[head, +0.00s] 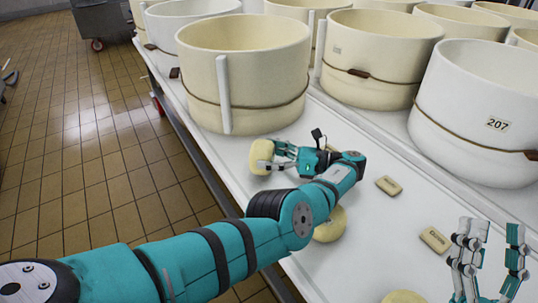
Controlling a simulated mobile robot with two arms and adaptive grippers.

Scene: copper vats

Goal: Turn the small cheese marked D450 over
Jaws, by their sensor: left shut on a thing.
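A small pale-yellow round cheese (260,157) is at the left edge of the white table, tilted up with its round face towards the left. My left gripper (277,158) is shut on it from the right side. Whether its lower edge touches the table is hard to tell. No marking can be read on it, so I cannot tell if it is the D450 one. A second cheese (330,225) lies partly hidden behind my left arm. A third cheese (403,297) is cut off by the bottom edge. My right gripper (490,262) is open and empty at the lower right.
Two small tan blocks lie on the white table (375,222), one near the middle (389,186) and one with a mark (436,240) near my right gripper. Large round moulds stand behind, including a cream one (243,75) close to the held cheese and a white one marked 207 (470,105).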

